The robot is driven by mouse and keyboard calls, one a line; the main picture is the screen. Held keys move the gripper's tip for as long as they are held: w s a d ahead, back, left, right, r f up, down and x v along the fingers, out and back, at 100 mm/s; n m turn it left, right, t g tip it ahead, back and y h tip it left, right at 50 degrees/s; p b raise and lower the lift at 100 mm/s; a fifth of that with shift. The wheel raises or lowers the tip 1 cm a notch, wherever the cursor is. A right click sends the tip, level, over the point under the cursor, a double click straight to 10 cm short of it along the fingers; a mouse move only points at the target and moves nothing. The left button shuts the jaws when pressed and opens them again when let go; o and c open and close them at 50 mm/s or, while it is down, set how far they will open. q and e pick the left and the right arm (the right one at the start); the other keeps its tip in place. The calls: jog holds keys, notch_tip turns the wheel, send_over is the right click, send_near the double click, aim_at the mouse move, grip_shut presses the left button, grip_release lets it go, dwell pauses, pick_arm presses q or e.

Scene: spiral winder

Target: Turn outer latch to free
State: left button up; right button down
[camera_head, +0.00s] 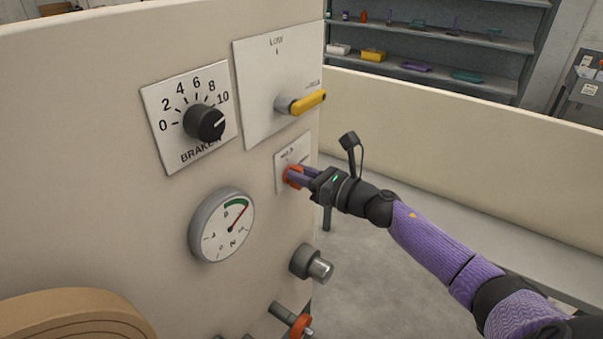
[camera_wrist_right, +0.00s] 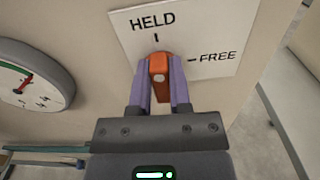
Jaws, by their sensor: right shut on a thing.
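The outer latch is an orange knob (camera_wrist_right: 158,66) on a white plate (camera_wrist_right: 225,40) marked HELD at the top and FREE at the right. The knob points up toward the HELD mark in the right wrist view. My right gripper (camera_wrist_right: 157,85) is shut on the knob, one purple finger on each side of it. In the head view the plate (camera_head: 304,153) is on the lower right of the panel, and my right gripper (camera_head: 292,176) covers much of the orange knob (camera_head: 291,181). My left gripper is not in view.
Above the plate is a yellow lever (camera_head: 309,101) on a larger plate. A black brake dial (camera_head: 204,122) and a round gauge (camera_head: 222,225) are to the left. A grey cylindrical knob (camera_head: 311,263) sticks out below. Open floor lies right of the panel.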

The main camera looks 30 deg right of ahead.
jog(key=m, duration=0.3)
jog(key=shift+d+m+p, duration=0.2)
jog(key=shift+m+p, duration=0.15)
jog(key=shift+m, duration=0.05)
jog(key=m+p, duration=0.1)
jog(key=m, duration=0.3)
jog(key=m+p, duration=0.1)
jog(key=m, duration=0.4)
jog(key=f+m+p, duration=0.1)
jog(key=m, duration=0.3)
jog(key=shift+w+d+f+m, duration=0.1)
jog(key=shift+w+d+m, duration=0.1)
jog(key=shift+d+m, duration=0.15)
jog(key=c, duration=0.6)
grip_release()
jog(key=shift+c, duration=0.2)
jog(key=shift+o, duration=0.4)
jog(key=shift+s, duration=0.1)
